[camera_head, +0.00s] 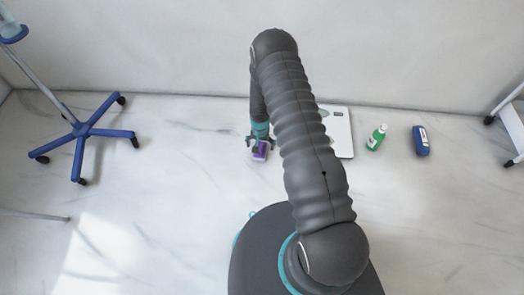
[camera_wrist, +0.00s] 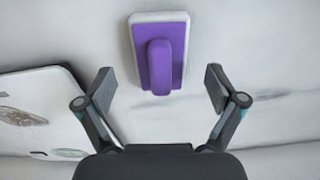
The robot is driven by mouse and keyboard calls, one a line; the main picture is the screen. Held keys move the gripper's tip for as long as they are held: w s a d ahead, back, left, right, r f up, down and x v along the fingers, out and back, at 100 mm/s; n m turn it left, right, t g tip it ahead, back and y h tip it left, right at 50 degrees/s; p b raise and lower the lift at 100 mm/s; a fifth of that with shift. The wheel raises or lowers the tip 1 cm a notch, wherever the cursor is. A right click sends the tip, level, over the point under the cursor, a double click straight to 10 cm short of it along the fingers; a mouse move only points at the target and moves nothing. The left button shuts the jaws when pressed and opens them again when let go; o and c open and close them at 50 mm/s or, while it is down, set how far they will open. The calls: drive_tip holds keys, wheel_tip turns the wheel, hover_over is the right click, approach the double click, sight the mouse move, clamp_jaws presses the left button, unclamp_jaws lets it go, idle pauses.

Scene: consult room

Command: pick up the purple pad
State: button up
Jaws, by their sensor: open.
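The purple pad (camera_head: 261,152) lies on the pale marble floor, left of my arm in the head view. In the wrist view the purple pad (camera_wrist: 175,50) has a white edge and a raised rounded purple grip along its middle. My gripper (camera_head: 260,141) is right at the pad in the head view and hides part of it. In the wrist view my gripper (camera_wrist: 160,82) has its two fingers spread wide and nothing between them.
A white scale-like board (camera_head: 341,131) lies right of the pad, partly behind my arm. Farther right are a green bottle (camera_head: 376,137) and a blue device (camera_head: 420,141). A blue wheeled stand base (camera_head: 82,131) is at the left. The floor left of the pad is clear.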

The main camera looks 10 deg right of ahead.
sight(260, 146)
drive_tip(key=f, duration=0.3)
drive_tip(key=shift+s+f, duration=0.15)
drive_tip(key=shift+s, duration=0.05)
drive_tip(key=c, duration=1.2)
drive_tip(key=shift+c, duration=0.2)
drive_tip(key=shift+w+r, duration=0.1)
drive_tip(key=shift+r, duration=0.35)
drive_tip(key=r, duration=0.4)
drive_tip(key=shift+d, duration=0.2)
drive_tip(key=s+d+r, duration=0.5)
drive_tip(key=d+r, duration=0.1)
drive_tip(key=d, duration=0.3)
drive_tip(key=shift+s+d+p, duration=0.35)
drive_tip(key=shift+s, duration=0.05)
drive_tip(key=shift+r, duration=0.1)
